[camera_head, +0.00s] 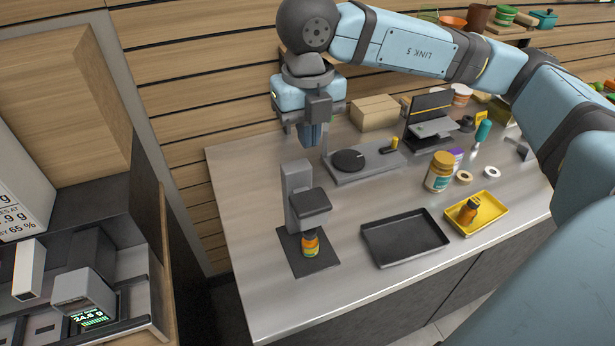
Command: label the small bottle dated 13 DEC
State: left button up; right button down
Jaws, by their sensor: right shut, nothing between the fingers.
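A small orange bottle with a teal-and-yellow label and dark cap (311,246) stands upright on the dark base plate (322,262) of a grey upright device (299,192), below its overhanging head. Another small orange bottle (467,212) is in the yellow tray (490,222) at the right. I cannot read a date on either bottle. My right gripper (311,142) points down, shut and empty, above and behind the grey device, apart from both bottles. My left gripper is not in view.
An empty dark tray (405,256) lies between the device and the yellow tray. A bigger orange jar (439,172), white rolls (491,172), a flat device with a black disc (349,161) and a cardboard box (375,112) stand behind. The counter's left part (238,205) is clear.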

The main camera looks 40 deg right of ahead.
aim_at(309, 203)
notch_tip(309, 203, down, 14)
jog(key=shift+r+p, duration=0.1)
jog(key=shift+p, duration=1.1)
notch_tip(309, 203, down, 5)
jog(key=b, duration=0.4)
jog(key=shift+r+b, duration=0.1)
jog(key=shift+b, duration=0.3)
jog(key=shift+s+r, duration=0.1)
jog(key=shift+s, duration=0.1)
jog(key=shift+f, duration=0.2)
jog(key=shift+r, duration=0.15)
